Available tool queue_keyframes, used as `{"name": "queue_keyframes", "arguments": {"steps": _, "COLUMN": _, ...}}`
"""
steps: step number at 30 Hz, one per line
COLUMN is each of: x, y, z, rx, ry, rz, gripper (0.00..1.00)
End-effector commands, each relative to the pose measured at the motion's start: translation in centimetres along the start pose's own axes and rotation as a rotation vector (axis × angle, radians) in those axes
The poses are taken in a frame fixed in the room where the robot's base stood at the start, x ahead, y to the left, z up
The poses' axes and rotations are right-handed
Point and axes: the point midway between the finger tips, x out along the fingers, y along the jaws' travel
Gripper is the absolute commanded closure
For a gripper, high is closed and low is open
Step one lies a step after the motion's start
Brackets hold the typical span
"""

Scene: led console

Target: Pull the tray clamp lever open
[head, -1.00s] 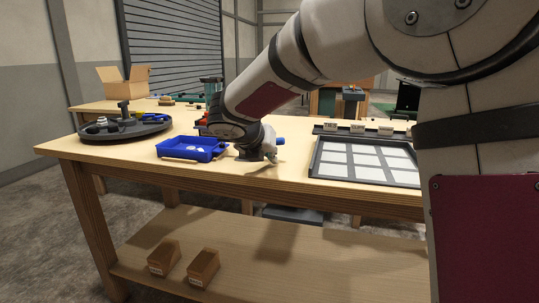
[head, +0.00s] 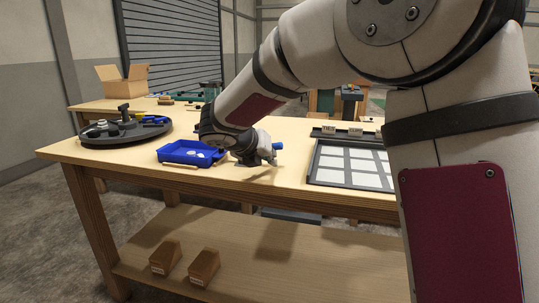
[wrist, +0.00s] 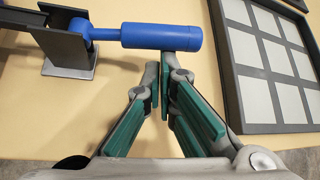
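The clamp lever is a blue cylindrical handle (wrist: 160,36) on a blue rod. It lies across the top of the wrist view and enters a dark bracket (wrist: 65,38) on a light metal base. In the head view only the blue end of the lever (head: 278,146) shows beside my gripper (head: 268,160). My gripper (wrist: 160,72) has green-padded fingers, with the tips brought together and nothing visible between them. The tips are at the near side of the handle, towards its right end. I cannot tell whether they touch it.
A blue bin (head: 190,152) with pale pieces stands left of my gripper. A dark-framed tray with pale squares (wrist: 226,70) lies to the right, partly behind my arm in the head view. A round dark turntable (head: 95,136) is at the left of the wooden table (head: 120,156).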

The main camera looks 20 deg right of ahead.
Motion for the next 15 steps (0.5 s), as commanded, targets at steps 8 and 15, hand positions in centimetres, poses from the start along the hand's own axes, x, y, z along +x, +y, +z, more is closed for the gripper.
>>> {"name": "queue_keyframes", "arguments": {"steps": 8, "x": -0.9, "y": -0.2, "z": 1.0, "rx": -0.092, "ry": -0.001, "rz": -0.065, "gripper": 1.00}}
{"name": "queue_keyframes", "arguments": {"steps": 15, "x": -1.6, "y": -0.4, "z": 1.9, "rx": -0.217, "ry": -0.002, "rz": -0.161, "gripper": 1.00}}
